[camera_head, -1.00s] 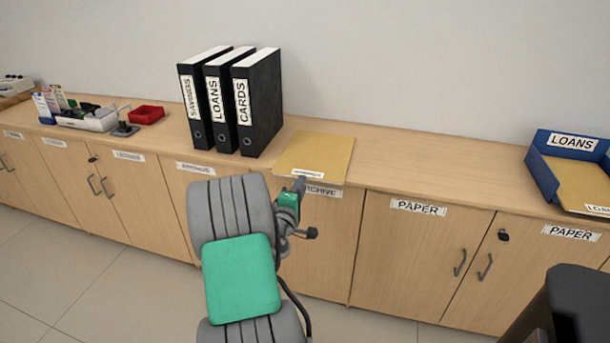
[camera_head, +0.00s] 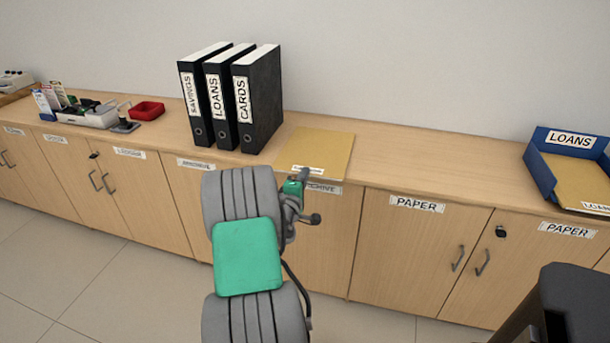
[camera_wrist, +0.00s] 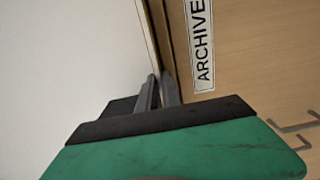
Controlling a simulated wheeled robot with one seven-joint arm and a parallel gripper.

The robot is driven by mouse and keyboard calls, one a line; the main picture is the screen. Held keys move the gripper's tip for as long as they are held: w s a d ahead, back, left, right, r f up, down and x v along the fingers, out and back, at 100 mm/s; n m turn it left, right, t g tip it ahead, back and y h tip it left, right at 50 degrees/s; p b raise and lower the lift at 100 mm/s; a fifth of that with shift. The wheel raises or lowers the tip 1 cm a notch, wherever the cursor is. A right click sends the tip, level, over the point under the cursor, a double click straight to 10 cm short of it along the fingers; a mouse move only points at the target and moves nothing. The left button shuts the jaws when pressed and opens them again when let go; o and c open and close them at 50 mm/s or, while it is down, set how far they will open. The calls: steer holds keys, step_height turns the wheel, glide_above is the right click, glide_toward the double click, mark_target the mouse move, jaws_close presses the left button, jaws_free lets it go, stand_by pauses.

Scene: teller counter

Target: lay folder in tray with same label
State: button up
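A tan folder (camera_head: 318,150) lies flat on the counter right of the binders, its front edge at the counter's edge. A small white label is on its front edge, too small and partly covered to read. My gripper (camera_head: 304,175) is at that front edge. In the wrist view, my fingers (camera_wrist: 160,84) are close together, with a thin edge running toward the narrow gap between them. Whether they grip it is unclear. A blue tray (camera_head: 541,172) labelled LOANS stands at the far right. Another tan folder (camera_head: 580,184), with a partly cut-off label, lies in it.
Three black binders, SAVINGS (camera_head: 197,110), LOANS (camera_head: 219,115) and CARDS (camera_head: 259,105), stand left of the folder. A red tray (camera_head: 147,111) and a desk organiser (camera_head: 90,115) are farther left. The counter (camera_head: 435,168) is clear between folder and blue tray. An ARCHIVE label (camera_wrist: 202,45) marks the cabinet below.

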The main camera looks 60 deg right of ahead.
jaws_close()
steer(key=shift+r, duration=0.15)
stand_by(0.7)
steer(key=s+a+r+p, duration=0.1)
steer(key=a+r, duration=0.6)
steer(key=a, duration=0.7)
steer(key=shift+s+r, duration=0.15)
steer(key=shift+s, duration=0.4)
